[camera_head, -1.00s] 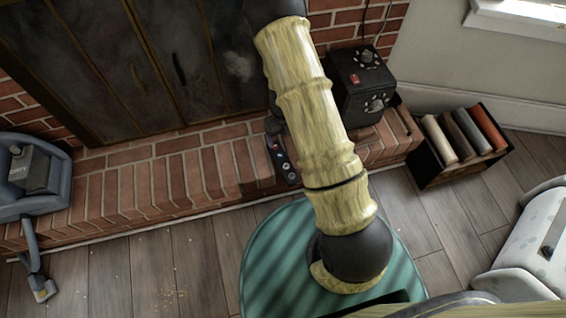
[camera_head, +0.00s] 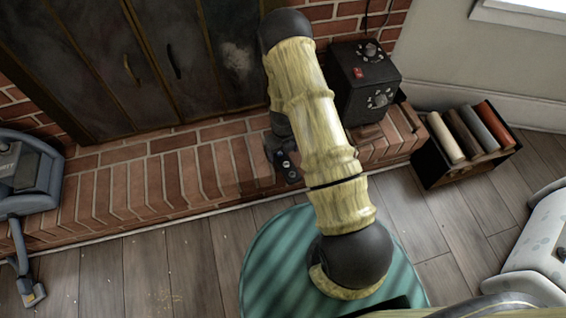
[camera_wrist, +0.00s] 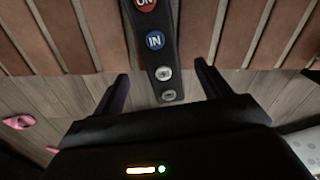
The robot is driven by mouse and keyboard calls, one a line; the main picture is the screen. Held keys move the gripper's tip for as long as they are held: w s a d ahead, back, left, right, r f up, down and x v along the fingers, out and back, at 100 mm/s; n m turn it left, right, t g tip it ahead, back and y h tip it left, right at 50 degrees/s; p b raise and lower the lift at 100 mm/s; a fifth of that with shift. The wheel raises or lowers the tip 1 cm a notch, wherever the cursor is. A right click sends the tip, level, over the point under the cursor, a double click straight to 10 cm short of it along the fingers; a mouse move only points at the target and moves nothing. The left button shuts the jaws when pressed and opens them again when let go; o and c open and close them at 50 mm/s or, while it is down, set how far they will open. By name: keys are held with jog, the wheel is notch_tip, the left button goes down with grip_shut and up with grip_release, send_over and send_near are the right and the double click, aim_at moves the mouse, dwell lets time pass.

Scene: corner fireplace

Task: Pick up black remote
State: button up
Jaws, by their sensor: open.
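The black remote (camera_wrist: 154,66) lies on the brick hearth (camera_wrist: 90,35), with a red ON button, a blue IN button and two grey buttons in the wrist view. Its near end shows past the hearth's front edge, over the floor. My gripper (camera_wrist: 161,80) is open, with one dark finger on each side of the remote's near part and gaps between. In the head view my gripper (camera_head: 272,150) is low over the hearth. My arm and gripper hide most of the remote there; only its button end (camera_head: 291,168) shows.
A black box with knobs (camera_head: 364,82) stands on the hearth to the right. A black crate of books (camera_head: 432,168) is on the floor beyond it. A blue-grey vacuum (camera_head: 38,178) is at left. Dark fireplace doors (camera_head: 150,70) rise behind. A green round rug (camera_head: 262,262) lies in front.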

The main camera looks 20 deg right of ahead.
aim_at(283, 159)
jog(key=shift+w+f+b, duration=0.2)
jog(key=shift+f+b, duration=1.4)
jog(key=shift+f, duration=1)
jog(key=shift+c, duration=0.5)
jog(key=c, duration=1.1)
jog(key=shift+r, duration=0.15)
jog(key=shift+c, duration=0.2)
notch_tip(283, 159, up, 10)
jog(key=p, duration=0.4)
jog(key=shift+p, duration=0.4)
